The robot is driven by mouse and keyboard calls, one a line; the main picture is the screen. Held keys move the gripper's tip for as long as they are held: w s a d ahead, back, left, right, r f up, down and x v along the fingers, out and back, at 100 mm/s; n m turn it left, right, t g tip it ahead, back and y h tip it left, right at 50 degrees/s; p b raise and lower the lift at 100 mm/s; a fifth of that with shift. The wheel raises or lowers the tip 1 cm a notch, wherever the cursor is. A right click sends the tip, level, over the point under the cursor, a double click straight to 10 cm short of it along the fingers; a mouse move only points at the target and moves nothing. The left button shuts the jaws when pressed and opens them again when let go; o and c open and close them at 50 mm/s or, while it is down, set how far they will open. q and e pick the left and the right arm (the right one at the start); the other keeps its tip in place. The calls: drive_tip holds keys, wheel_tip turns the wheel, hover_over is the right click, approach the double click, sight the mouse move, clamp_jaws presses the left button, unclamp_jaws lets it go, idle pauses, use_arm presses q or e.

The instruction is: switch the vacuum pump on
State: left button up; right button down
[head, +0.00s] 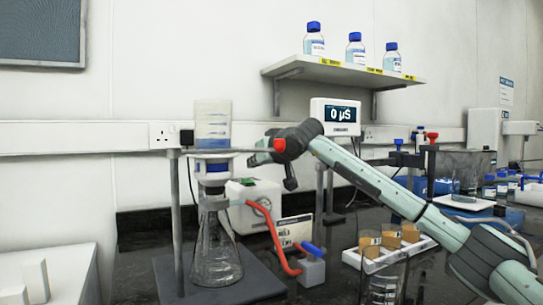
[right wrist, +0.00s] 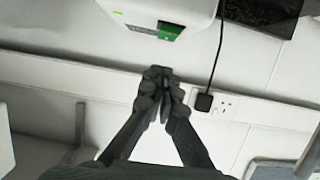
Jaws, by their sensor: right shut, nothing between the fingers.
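The vacuum pump (head: 262,196) is a white box behind the filter flask, partly hidden by the flask's stand and the red hose. In the right wrist view the pump (right wrist: 150,12) shows at the top edge, cut off, with a green switch-like block (right wrist: 170,32) on its side. I cannot tell the switch's position. My right gripper (head: 290,186) reaches in from the right above the pump. It is shut and empty; its closed fingertips (right wrist: 158,72) show a gap to the green block in the wrist view. My left gripper is not in view.
A flask (head: 215,250) under a filter funnel stands at the left; a red hose (head: 270,235) runs to a blue-handled valve (head: 312,250). A white rack (head: 375,262) of vials stands in front of my right arm. A shelf (head: 345,73) with bottles hangs above. A black plug (right wrist: 204,102) sits in the wall socket.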

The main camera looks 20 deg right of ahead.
use_arm(q)
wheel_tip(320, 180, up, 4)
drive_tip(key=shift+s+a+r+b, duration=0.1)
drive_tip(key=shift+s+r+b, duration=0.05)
drive_tip(key=shift+b, duration=1.05)
use_arm(e)
drive_tip(key=f+v, duration=0.1)
drive_tip(key=v, duration=0.9)
drive_tip(key=shift+s+f, duration=0.25)
drive_tip(key=shift+f, duration=0.05)
drive_tip(key=shift+d, duration=0.1)
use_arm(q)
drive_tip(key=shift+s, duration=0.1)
use_arm(e)
drive_tip(key=shift+f, duration=0.1)
